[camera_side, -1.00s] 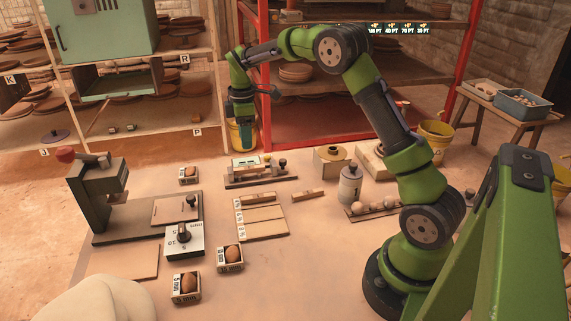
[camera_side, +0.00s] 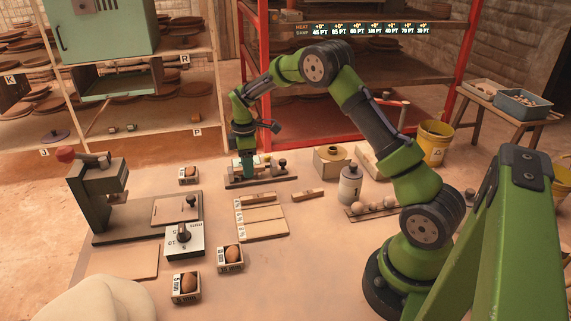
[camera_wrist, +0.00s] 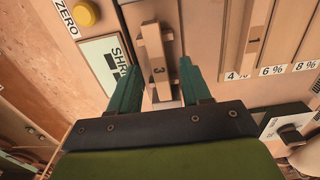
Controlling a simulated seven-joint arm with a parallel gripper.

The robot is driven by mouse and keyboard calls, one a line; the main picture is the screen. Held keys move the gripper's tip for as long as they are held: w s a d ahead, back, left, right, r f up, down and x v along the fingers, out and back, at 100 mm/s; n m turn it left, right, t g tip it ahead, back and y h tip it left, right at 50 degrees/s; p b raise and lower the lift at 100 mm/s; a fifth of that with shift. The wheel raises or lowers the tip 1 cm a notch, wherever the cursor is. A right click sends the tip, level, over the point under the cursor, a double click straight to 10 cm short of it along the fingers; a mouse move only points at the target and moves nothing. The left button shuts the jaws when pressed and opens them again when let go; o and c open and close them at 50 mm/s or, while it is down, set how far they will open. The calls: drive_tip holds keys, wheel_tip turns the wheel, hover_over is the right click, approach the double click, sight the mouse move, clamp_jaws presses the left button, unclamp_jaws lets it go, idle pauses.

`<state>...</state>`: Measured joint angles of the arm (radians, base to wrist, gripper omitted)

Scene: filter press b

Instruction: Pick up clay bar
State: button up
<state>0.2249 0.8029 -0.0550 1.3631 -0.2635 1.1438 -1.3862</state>
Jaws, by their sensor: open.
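Several pale clay bars are in view. One marked 3 (camera_wrist: 157,50) lies in the shrink gauge (camera_wrist: 112,55), between my fingers in the wrist view. Another, marked 1 (camera_wrist: 255,38), lies on the boards with percent labels to the right; it also shows in the side view (camera_side: 259,196). A third bar (camera_side: 308,194) lies on the table right of those boards. My gripper (camera_wrist: 159,68) is open, its teal fingers on either side of bar 3 with nothing clasped. In the side view my gripper (camera_side: 246,170) is low at the gauge (camera_side: 262,181), hiding part of it.
The press (camera_side: 95,200) and a dial box (camera_side: 184,239) stand left. Small boxes with brown lumps (camera_side: 230,257) sit in front. Table around the third bar is mostly clear.

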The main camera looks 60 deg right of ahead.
clamp_jaws()
